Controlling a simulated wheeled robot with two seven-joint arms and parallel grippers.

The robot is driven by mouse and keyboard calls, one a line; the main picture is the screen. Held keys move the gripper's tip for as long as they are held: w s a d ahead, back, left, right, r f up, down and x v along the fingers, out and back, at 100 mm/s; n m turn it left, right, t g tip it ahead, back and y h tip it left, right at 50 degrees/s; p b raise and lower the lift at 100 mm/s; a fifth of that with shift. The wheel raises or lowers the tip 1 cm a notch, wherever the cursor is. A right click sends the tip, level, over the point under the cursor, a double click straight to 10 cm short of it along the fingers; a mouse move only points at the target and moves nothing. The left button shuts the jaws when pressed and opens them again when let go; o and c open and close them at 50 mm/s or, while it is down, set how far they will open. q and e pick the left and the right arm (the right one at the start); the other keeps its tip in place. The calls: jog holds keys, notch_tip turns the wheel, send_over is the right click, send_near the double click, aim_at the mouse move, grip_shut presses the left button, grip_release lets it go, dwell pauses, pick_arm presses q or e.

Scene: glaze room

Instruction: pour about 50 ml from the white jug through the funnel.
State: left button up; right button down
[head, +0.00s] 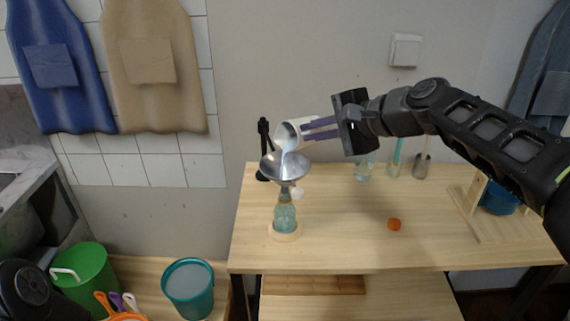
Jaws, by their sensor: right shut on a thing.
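The white jug (289,133) is tilted mouth-down to the left, just above the metal funnel (285,168). A thin pale stream runs from its lip into the funnel. My right gripper (318,129) is shut on the jug from the right, with its purple fingers on it. The funnel sits over the neck of a greenish clear bottle (285,218), which stands upright on a round wooden base (284,235) on the table. The level in the bottle is too small to read. My left gripper is not in view.
On the wooden table (340,245), a black upright thing (263,140) stands behind the funnel. A clear bottle (364,169) and containers with tools (421,167) stand at the back. A small orange thing (394,224) lies centre-right. A wooden rack (490,225) is at right. Buckets (188,290) stand lower left.

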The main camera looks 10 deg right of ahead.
aim_at(305, 122)
jog(key=shift+d+f, duration=0.15)
dwell(0.4)
jog(key=shift+w+d+r, duration=0.1)
jog(key=shift+r, duration=0.15)
jog(key=shift+w+d+f+m+y, duration=0.3)
jog(key=shift+d+m+y, duration=0.1)
jog(key=shift+d+m, duration=0.15)
jog(key=r+p, duration=0.1)
jog(key=m+p, duration=0.1)
jog(key=d+r+g+y+p, duration=0.1)
jog(key=p, duration=0.1)
jog(key=shift+w+r, duration=0.3)
jog(key=shift+w+d+f+m+y+p, duration=0.1)
jog(key=shift+w+d+m+y+p, duration=0.2)
jog(key=shift+m+y, duration=0.3)
jog(key=shift+s+f+b, duration=0.15)
jog(key=shift+f+b, duration=0.1)
jog(key=shift+b, duration=0.05)
jog(key=shift+s+a, duration=0.1)
jog(key=shift+a, duration=0.1)
jog(key=shift+d, duration=0.1)
